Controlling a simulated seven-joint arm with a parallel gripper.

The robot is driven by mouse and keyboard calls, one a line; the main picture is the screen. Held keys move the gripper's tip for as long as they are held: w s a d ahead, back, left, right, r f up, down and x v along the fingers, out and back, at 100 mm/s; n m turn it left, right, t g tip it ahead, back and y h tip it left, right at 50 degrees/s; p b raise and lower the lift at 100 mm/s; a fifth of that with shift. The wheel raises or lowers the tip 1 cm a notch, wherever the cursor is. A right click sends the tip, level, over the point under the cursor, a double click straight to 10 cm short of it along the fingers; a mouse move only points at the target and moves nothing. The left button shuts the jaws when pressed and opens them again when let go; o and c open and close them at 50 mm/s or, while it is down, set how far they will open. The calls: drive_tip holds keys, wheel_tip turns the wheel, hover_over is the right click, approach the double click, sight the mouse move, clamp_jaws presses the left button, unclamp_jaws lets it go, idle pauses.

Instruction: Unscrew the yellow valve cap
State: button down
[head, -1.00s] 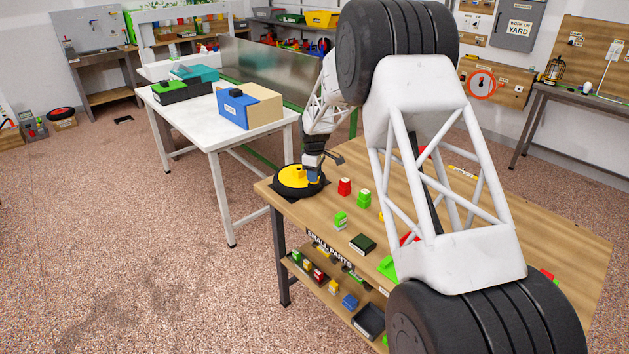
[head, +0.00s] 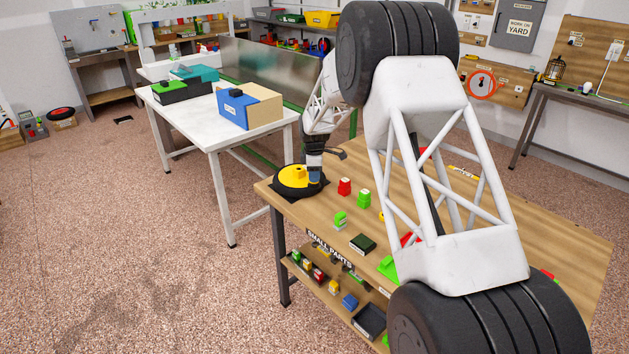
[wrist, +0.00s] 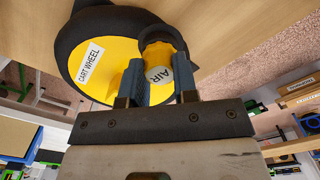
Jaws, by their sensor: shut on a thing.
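The yellow valve cap (wrist: 161,45), marked AIR, stands between the blue fingers of my gripper (wrist: 159,72) in the wrist view. The fingers are shut on its sides. The cap is beside the yellow hub of the cart wheel (wrist: 110,64), which has a black tyre and a white CART WHEEL label. In the head view the wheel (head: 292,178) lies flat at the near left corner of the wooden bench, and my gripper (head: 315,178) points down at its right side. The cap itself is hidden by the gripper there.
A white table (head: 205,130) with a blue-and-tan box (head: 250,106) is to the left. A small-parts shelf (head: 330,285) sits below the bench top.

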drive_tip(key=shift+n, duration=1)
drive_tip(key=shift+r, duration=0.85)
idle(0.7)
drive_tip(key=shift+r, duration=0.85)
drive_tip(key=shift+r, duration=0.1)
drive_tip(key=shift+r, duration=0.85)
wheel_tip(320, 180, up, 4)
drive_tip(key=shift+f, duration=0.25)
drive_tip(key=s+d+f, duration=0.1)
drive_tip(key=s+d, duration=0.3)
drive_tip(key=d, duration=0.4)
drive_tip(key=s+d+f, duration=0.2)
drive_tip(key=s+d, duration=0.2)
drive_tip(key=d, duration=0.4)
drive_tip(key=s+d+f, duration=0.1)
drive_tip(key=s+d, duration=0.3)
drive_tip(key=d, duration=0.4)
drive_tip(key=shift+d+f, duration=0.35)
drive_tip(key=shift+d, duration=0.05)
